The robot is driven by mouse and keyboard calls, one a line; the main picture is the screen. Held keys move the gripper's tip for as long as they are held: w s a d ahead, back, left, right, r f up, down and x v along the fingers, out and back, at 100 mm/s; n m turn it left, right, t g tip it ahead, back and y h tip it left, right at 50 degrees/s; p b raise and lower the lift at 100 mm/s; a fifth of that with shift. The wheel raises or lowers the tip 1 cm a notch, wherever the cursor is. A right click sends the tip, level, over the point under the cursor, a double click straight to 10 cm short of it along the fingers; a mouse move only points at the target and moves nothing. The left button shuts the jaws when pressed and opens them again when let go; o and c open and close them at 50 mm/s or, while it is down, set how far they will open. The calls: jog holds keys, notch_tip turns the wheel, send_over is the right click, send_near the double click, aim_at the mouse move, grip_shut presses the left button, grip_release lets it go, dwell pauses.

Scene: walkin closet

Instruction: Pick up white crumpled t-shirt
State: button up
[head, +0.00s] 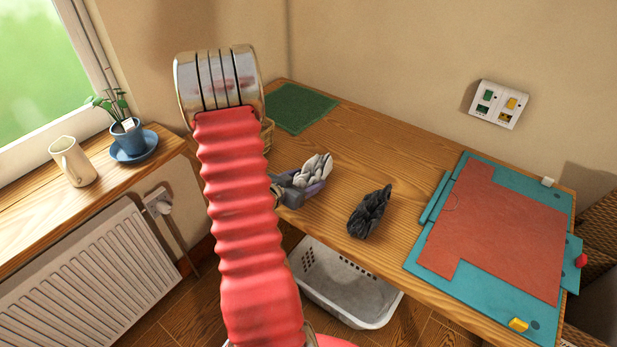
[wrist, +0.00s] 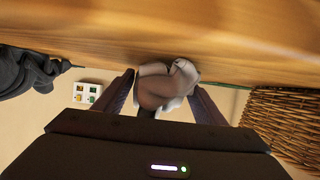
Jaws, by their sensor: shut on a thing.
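The white crumpled t-shirt (head: 315,169) is a small pale bundle over the left part of the wooden table in the head view. My gripper (head: 308,185) is shut on it, with the cloth showing above the dark fingers. In the wrist view, which looks upside down, the t-shirt (wrist: 165,88) sits between the two fingertips of my gripper (wrist: 163,82). Its underside is in shadow. I cannot tell whether the cloth still touches the tabletop.
A dark crumpled cloth (head: 370,212) lies right of the gripper on the table (head: 390,150). A teal and red folding board (head: 500,230) covers the right end. A white laundry basket (head: 345,285) stands below the front edge. A wicker basket (wrist: 285,120) is close by in the wrist view.

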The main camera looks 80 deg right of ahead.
aim_at(306, 167)
jog(key=shift+r, duration=0.1)
jog(key=shift+r, duration=4.9)
